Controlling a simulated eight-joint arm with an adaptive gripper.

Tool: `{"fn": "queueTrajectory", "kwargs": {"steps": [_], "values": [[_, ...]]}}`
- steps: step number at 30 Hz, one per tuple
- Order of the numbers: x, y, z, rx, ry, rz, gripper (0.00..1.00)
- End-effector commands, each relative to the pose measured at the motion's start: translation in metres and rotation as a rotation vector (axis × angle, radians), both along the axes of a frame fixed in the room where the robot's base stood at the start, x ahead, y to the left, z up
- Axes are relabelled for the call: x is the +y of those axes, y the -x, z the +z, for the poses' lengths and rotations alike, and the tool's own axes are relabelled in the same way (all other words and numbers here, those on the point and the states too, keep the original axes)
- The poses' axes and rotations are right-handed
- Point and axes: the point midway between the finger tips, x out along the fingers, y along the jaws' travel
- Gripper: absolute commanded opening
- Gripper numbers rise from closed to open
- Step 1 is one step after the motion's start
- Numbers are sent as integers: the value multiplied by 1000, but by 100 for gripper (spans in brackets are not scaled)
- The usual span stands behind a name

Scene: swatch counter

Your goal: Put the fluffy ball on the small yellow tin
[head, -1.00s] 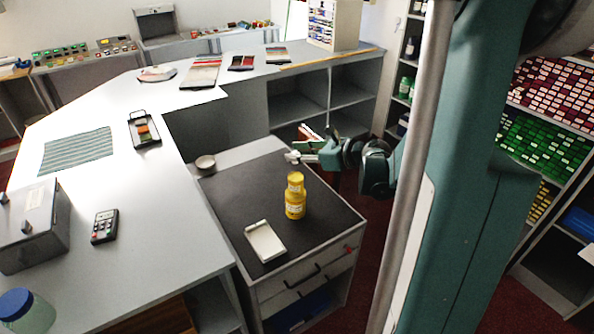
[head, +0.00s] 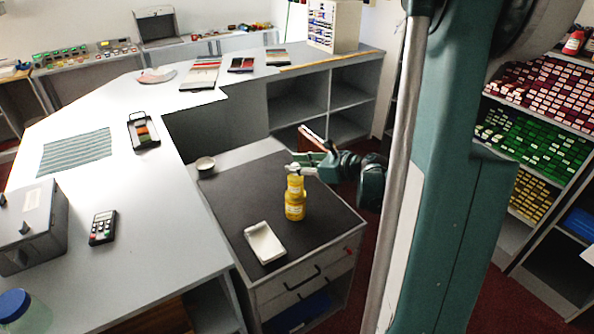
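A yellow tin (head: 295,207) with a pale label stands upright on the dark top of the low cabinet. A narrower yellow piece (head: 295,184) sits on top of it; I cannot tell whether this is a separate smaller tin or the same container's neck. My gripper (head: 293,169) reaches in from the right, with its pale tip just above the yellow top, touching or nearly so. I cannot make out a fluffy ball; the pale spot at the tip could be fingers or something held. The finger opening is too small to judge.
A white shallow tray (head: 264,244) lies in front of the tin on the dark cabinet top (head: 235,205). A small round dish (head: 205,163) stands at its back left corner. A long grey counter (head: 165,220) with a remote-like device (head: 103,228) runs along the left.

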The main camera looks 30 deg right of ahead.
Motion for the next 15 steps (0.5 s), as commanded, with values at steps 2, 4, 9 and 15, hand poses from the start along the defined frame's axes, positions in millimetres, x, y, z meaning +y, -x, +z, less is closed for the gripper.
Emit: {"fn": "queueTrajectory", "kwargs": {"steps": [2, 4, 9, 15], "values": [[0, 0, -8, 0, 0, 0, 21], [0, 0, -13, 0, 0, 0, 21], [0, 0, -16, 0, 0, 0, 21], [0, 0, -16, 0, 0, 0, 21]]}}
